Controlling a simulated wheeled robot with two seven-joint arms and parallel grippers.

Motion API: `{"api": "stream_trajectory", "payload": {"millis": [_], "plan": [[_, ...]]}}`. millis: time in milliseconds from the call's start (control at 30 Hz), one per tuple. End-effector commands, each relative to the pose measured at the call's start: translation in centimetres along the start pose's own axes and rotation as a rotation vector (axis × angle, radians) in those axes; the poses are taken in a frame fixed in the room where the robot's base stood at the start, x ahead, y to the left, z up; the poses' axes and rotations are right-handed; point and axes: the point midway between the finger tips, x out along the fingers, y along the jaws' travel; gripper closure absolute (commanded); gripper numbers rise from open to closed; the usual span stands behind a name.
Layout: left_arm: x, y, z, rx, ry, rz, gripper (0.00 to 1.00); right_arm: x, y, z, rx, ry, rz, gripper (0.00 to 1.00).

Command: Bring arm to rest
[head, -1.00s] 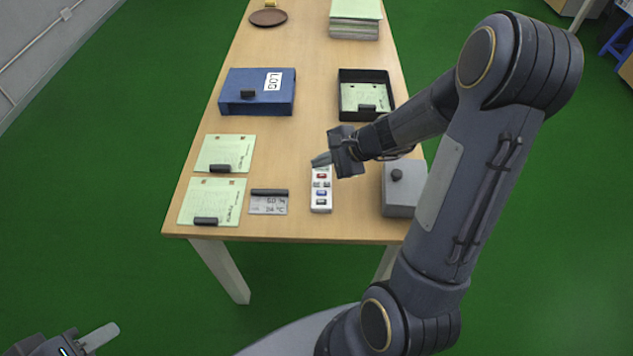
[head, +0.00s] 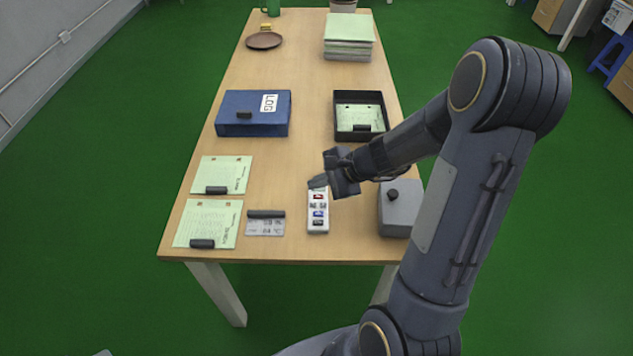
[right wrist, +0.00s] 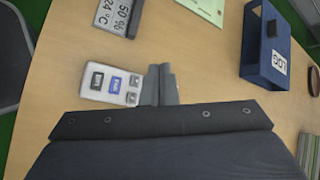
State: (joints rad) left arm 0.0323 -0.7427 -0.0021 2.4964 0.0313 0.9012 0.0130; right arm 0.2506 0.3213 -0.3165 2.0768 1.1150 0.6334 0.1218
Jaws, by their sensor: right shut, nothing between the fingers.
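My right arm reaches over the table (head: 290,170) from the right. Its gripper (head: 318,182) is shut and empty, at the far end of a white button box (head: 318,222) with coloured buttons. In the right wrist view the shut fingers (right wrist: 160,86) stand beside the same box (right wrist: 97,82) and hide part of it. I cannot tell whether they touch it. Of my left gripper only a pale tip (head: 103,353) shows at the bottom left edge; the rest is out of view.
Near the right gripper are a grey box (head: 397,218) with a black knob and a black tray (head: 339,129). A display (head: 265,228), two green sheets (head: 235,172) (head: 222,215) and a blue LOG box (head: 228,127) lie left. A paper stack (head: 348,50) and brown plate (head: 263,41) are farther back.

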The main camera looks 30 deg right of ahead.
Motion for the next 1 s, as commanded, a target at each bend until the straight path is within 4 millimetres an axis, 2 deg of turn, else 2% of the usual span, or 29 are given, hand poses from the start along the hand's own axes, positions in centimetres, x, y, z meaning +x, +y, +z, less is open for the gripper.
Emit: {"api": "stream_trajectory", "payload": {"millis": [267,367,467,600,700,833,1000], "plan": [[0.0,0.0,0.0,0.0,0.0,0.0,0.64,-0.2,-0.1,0.3,-0.012,-0.004,-0.001,1.0],[-0.1,0.0,0.0,0.0,0.0,0.0,0.64,-1.4,-0.2,2.2,-0.092,-0.03,-0.001,1.0],[-0.1,0.1,-0.1,0.0,0.0,0.0,0.64,-4.0,0.2,6.1,-0.271,-0.077,0.003,1.0],[-0.2,0.1,-0.1,0.0,0.0,0.0,0.64,-8.7,3.0,12.1,-0.644,-0.126,0.033,1.0],[-0.3,0.1,-0.1,0.0,0.0,0.0,0.64,-11.5,6.1,14.7,-0.916,-0.118,0.07,1.0],[-0.3,0.1,-0.2,0.0,0.0,0.0,0.64,-14.2,9.8,15.8,-1.221,-0.059,0.129,1.0],[-0.4,0.2,-0.2,0.0,0.0,0.0,0.64,-15.9,12.6,15.3,-1.459,0.035,0.197,1.0]]}}
